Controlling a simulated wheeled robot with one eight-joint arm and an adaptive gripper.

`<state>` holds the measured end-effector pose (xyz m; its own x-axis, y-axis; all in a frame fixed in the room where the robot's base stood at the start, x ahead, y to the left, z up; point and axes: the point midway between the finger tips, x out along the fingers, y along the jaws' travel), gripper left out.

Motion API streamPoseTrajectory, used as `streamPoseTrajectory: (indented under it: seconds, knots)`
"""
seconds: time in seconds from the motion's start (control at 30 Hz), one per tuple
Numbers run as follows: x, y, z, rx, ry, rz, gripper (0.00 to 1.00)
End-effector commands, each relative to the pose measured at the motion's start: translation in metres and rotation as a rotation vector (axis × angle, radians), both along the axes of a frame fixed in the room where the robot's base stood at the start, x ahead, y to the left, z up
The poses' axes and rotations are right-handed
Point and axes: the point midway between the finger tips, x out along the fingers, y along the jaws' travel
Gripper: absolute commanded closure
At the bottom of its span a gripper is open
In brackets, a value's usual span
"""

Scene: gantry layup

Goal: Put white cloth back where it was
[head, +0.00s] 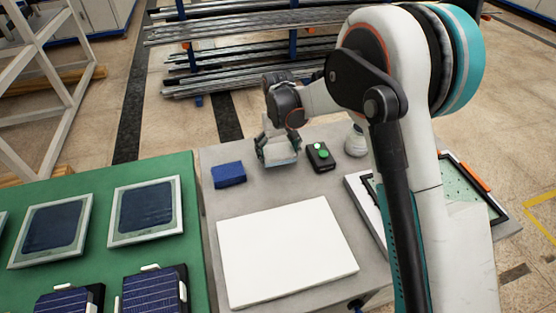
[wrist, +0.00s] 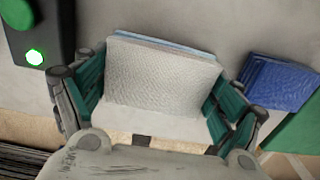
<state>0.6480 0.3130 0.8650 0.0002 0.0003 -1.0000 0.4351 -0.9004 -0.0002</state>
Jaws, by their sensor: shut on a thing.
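The white cloth (wrist: 160,75) is a folded, textured white pad with a light blue layer along its far edge. My gripper (wrist: 155,95) is shut on it, with a green-padded finger at each side of the cloth. In the head view, my gripper (head: 278,150) is over the back of the grey table, and the white cloth (head: 281,158) shows between its fingers. I cannot tell whether the cloth touches the table.
A blue folded cloth (head: 229,174) lies left of my gripper. A black box with a green button (head: 320,157) and a pale bottle (head: 355,140) stand to the right. A white board (head: 285,250) covers the table front. A green table (head: 100,250) holds framed panels.

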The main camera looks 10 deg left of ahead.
Motion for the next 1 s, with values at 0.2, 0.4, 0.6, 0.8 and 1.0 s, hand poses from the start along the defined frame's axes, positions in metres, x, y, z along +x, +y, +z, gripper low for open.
streamPoseTrajectory:
  seconds: [0.2,0.4,0.6,0.8,1.0]
  knots:
    - [0.0,0.0,-0.033,0.0,0.0,0.0,0.4]
    - [0.0,0.0,-0.033,0.0,0.0,0.0,0.4]
    - [0.0,0.0,-0.037,0.0,0.0,0.0,0.4]
    - [0.0,0.0,-0.036,0.0,0.0,0.0,0.0]
    - [0.0,0.0,-0.036,0.0,0.0,0.0,0.0]
